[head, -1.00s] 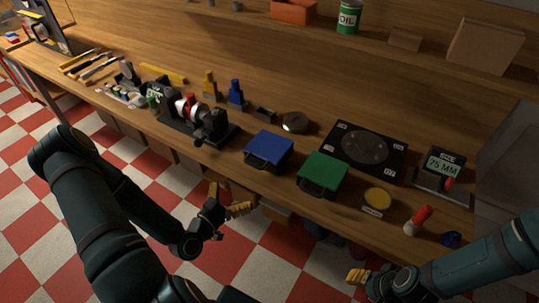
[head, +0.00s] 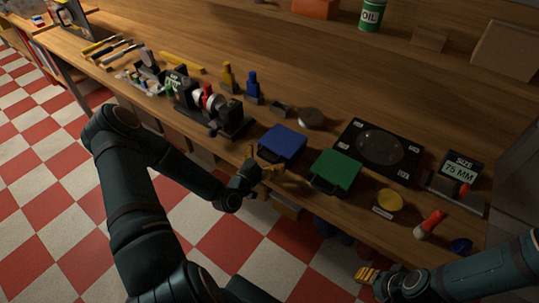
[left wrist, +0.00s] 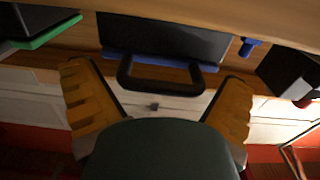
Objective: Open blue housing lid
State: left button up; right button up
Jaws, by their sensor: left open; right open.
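The blue housing lid (head: 283,143) lies flat and closed on its dark box near the bench's front edge. In the left wrist view, the box's dark side (left wrist: 165,35), a strip of the blue lid (left wrist: 118,57) and a black loop handle (left wrist: 160,85) show. My left gripper (head: 263,166) is open at the front of the box. In the left wrist view its yellow fingers (left wrist: 158,82) stand to either side of the handle, apart from it. My right gripper (head: 370,275) is open and empty in front of the bench, at the lower right.
A green-lidded box (head: 335,171) stands close right of the blue one. The dark rotor machine (head: 216,108) stands to its left. A round grey disc (head: 311,118) lies behind, and a yellow-topped tin (head: 388,201) and red-handled tool (head: 431,223) lie further right.

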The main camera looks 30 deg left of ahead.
pick_arm(q)
jog(key=shift+w, duration=0.55)
jog(key=c, duration=1.1)
jog(key=shift+r, duration=0.1)
